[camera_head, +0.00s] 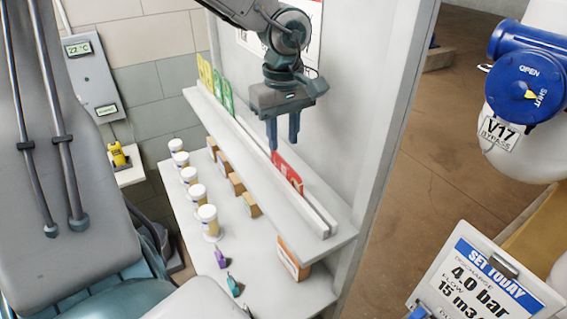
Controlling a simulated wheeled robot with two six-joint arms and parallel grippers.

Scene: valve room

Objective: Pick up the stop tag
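A red tag (288,172), which looks like the stop tag, stands in the slotted rail of the upper shelf (325,200). Its white lettering is only partly readable. My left gripper (283,144) points down just above the red tag, with its two fingers apart and nothing seen between them. One fingertip reaches close to the tag's upper left edge; I cannot tell whether it touches. My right gripper is not in view.
Green (222,92) and yellow (205,72) tags stand farther back in the rail. The lower shelf (295,292) holds several white jars (208,222), small brown blocks (236,184) and an orange-brown box (291,260). A wall panel (400,110) stands right of the shelves.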

